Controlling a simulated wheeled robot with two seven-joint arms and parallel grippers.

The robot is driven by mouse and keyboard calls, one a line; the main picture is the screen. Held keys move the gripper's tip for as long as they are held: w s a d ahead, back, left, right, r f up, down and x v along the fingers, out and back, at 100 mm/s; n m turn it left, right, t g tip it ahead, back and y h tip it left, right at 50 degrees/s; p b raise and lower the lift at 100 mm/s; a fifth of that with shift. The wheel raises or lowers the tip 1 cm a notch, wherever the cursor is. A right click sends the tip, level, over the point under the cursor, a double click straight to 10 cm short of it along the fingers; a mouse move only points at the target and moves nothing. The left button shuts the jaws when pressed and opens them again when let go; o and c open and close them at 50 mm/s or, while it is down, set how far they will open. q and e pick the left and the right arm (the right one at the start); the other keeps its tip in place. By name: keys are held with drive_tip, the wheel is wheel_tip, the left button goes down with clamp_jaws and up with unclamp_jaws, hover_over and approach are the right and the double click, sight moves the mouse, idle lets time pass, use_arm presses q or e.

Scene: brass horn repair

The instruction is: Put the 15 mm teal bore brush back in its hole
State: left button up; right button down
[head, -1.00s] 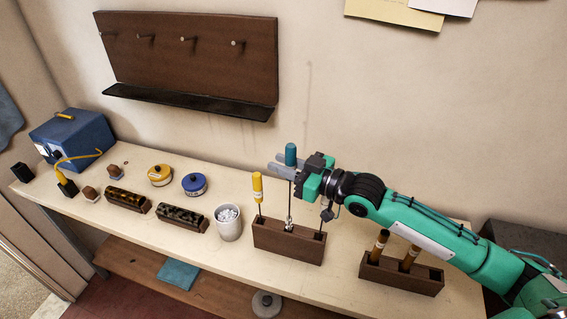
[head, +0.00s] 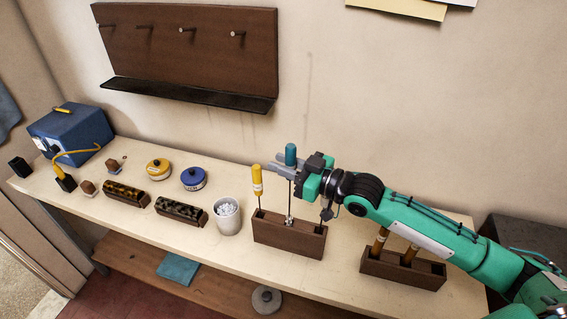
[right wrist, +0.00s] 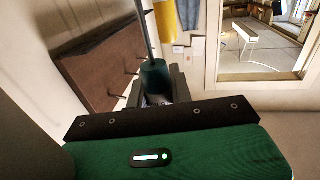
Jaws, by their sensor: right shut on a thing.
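The teal bore brush (head: 291,154) is upright in my right gripper (head: 284,166), which is shut on its handle. The handle also shows in the right wrist view (right wrist: 155,76). Its thin shaft runs down to a bristle tip at the middle of the dark wooden block (head: 288,240). The tip is at or just inside the middle hole; I cannot tell how deep. A yellow-handled brush (head: 257,180) stands in the block's left hole. My left gripper is not in view.
A white cup (head: 227,217) stands left of the block. A second wooden block (head: 402,272) with brown-handled tools is on the right, below my right arm. Blue (head: 193,179) and yellow (head: 158,169) tins sit further left. A peg board (head: 185,50) hangs on the wall.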

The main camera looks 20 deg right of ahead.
drive_tip(key=c, duration=1.2)
unclamp_jaws()
drive_tip(key=shift+f, duration=0.15)
drive_tip(key=shift+o, duration=0.2)
drive_tip(key=shift+s+d+f+b, duration=0.15)
drive_tip(key=shift+s+d+b, duration=0.2)
drive_tip(key=shift+s+d, duration=0.1)
drive_tip(key=b+v, duration=0.4)
drive_tip(key=v, duration=0.8)
drive_tip(key=shift+s+d+r, duration=0.15)
drive_tip(key=shift+s+r, duration=0.1)
drive_tip(key=shift+r, duration=0.05)
